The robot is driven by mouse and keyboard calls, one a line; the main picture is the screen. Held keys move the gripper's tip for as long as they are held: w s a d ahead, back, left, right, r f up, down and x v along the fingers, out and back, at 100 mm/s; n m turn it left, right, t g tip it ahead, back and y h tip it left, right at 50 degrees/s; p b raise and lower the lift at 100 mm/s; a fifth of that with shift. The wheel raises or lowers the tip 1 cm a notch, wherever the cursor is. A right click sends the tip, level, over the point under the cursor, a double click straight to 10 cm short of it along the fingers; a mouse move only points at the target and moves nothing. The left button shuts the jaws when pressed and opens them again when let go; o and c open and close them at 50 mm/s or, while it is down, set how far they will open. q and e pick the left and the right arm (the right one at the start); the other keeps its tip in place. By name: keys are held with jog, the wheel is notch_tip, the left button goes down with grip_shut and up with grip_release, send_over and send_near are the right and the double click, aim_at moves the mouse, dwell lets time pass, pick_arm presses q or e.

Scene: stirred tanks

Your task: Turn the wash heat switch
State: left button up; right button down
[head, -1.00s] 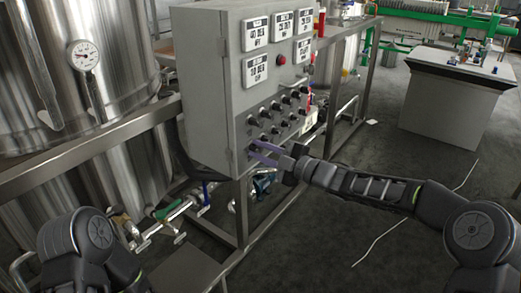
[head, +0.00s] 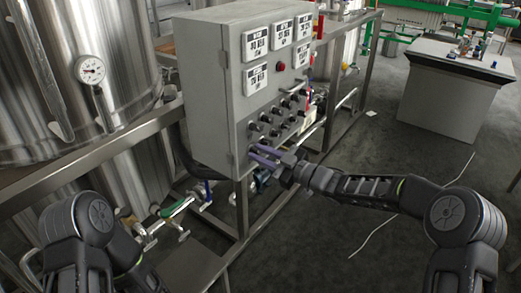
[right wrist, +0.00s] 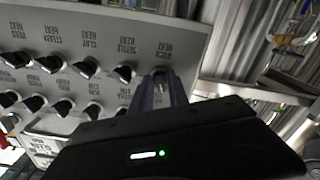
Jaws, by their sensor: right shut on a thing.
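The wash heat switch (right wrist: 160,73) is the end knob of the upper row in the right wrist view, under an upside-down label that seems to read WASH HEAT. My right gripper (right wrist: 162,84) has its two purple fingers on either side of this knob and is shut on it. In the head view, my right gripper (head: 254,155) reaches the lower front corner of the grey control box (head: 205,80); its fingers hide the switch there. My left arm shows at the lower left of the head view, but its gripper is out of sight.
Other black knobs (right wrist: 124,72) sit close beside the held one, in two rows. Digital displays (head: 255,42) and a red button (head: 281,66) are higher on the box. A steel tank (head: 70,70) stands to the left. Pipes and valves (head: 175,208) run below. Open floor lies right.

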dwell(0.3)
jog(key=shift+f, duration=0.1)
jog(key=c, duration=1.5)
grip_release()
jog(key=shift+v, duration=3.95)
